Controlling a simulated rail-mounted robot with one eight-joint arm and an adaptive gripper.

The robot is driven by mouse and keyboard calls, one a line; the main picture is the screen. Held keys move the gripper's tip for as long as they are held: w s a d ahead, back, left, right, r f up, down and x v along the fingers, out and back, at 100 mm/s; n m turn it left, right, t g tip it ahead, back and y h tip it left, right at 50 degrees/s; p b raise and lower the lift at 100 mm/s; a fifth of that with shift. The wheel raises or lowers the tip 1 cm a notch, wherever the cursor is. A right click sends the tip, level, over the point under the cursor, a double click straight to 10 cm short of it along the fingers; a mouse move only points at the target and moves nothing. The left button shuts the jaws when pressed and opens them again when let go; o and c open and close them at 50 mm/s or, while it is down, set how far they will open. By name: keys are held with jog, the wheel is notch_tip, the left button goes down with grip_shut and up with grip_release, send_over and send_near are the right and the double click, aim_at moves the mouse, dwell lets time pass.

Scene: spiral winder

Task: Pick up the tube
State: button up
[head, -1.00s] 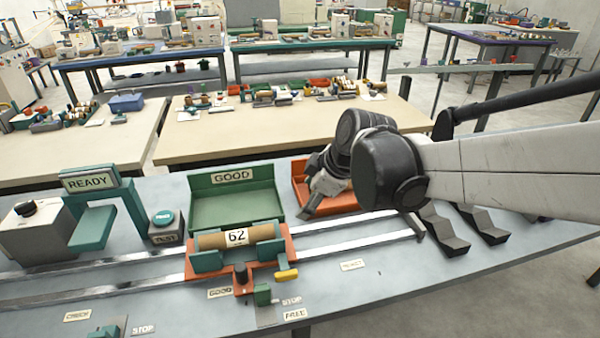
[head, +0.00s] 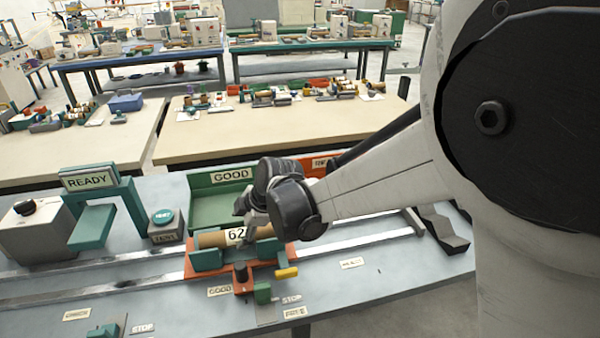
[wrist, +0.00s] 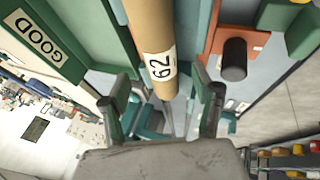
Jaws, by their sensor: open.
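The brown tube (head: 212,239) carries a white label reading 62. It lies across the teal supports of an orange carriage (head: 188,270) on the rails. My gripper (head: 246,212) is over the right part of the tube, which my wrist partly hides in the head view. In the wrist view the tube (wrist: 151,30) comes down from the top, and its near end lies between and beyond the fingertips of my open gripper (wrist: 163,92). I cannot tell whether a finger touches it.
A green GOOD tray (head: 205,190) stands just behind the carriage. A READY stand (head: 90,182) and a TEST button box (head: 165,225) are to the left. A yellow-handled lever (head: 286,272) is at the carriage's front right. Black angled blocks (head: 440,225) are at the right.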

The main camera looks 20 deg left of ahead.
aim_at(236, 234)
jog(key=shift+x, duration=3.05)
jog(key=shift+s, duration=0.15)
jog(key=c, duration=1.3)
